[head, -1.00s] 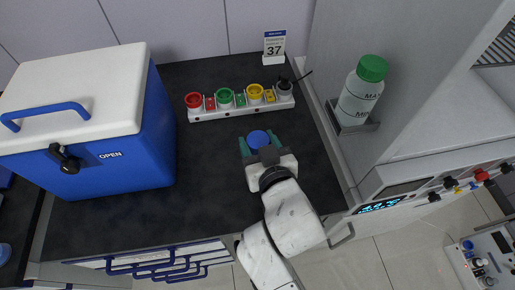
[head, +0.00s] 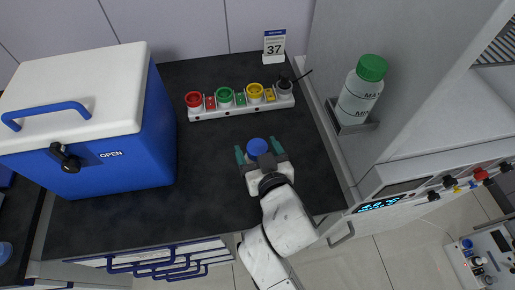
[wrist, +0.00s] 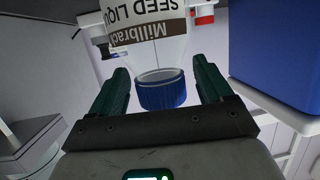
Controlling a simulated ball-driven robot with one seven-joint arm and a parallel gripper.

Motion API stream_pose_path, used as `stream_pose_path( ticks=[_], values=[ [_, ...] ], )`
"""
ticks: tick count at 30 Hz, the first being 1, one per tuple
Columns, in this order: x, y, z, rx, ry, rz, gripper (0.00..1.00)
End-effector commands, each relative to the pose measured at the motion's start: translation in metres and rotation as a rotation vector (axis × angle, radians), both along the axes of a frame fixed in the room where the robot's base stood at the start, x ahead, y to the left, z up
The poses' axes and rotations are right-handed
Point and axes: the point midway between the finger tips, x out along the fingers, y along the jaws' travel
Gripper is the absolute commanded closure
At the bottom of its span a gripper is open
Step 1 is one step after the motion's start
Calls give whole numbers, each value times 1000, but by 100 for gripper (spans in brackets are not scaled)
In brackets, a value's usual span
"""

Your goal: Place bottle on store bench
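The bottle has a blue cap (head: 257,147) and a white label reading "SEED LIQU..." and "Millbrack"; its clear body (wrist: 158,58) shows in the wrist view. From the head view only the cap shows, over the dark bench top (head: 215,205); the body and base are hidden below it. My gripper (head: 259,149) is open, with one green finger on each side of the cap. In the wrist view there is a gap between the cap and each finger (wrist: 163,88).
A blue cooler box (head: 125,145) with a white lid stands on the left. A rack of coloured holders (head: 240,106) and a "37" sign (head: 274,46) are at the back. A green-capped bottle (head: 361,95) sits in a bracket on the right. The front bench area is clear.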

Motion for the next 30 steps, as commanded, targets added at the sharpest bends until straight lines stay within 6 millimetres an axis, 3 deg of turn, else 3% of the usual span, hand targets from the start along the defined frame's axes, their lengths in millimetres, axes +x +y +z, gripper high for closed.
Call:
stream_pose_path(
  ticks=[11,24,30],
  values=[
    [-4,-1,3,0,1,1,19],
    [-78,-33,27,0,1,0,19],
    [-100,-42,35,0,1,0,19]
  ],
)
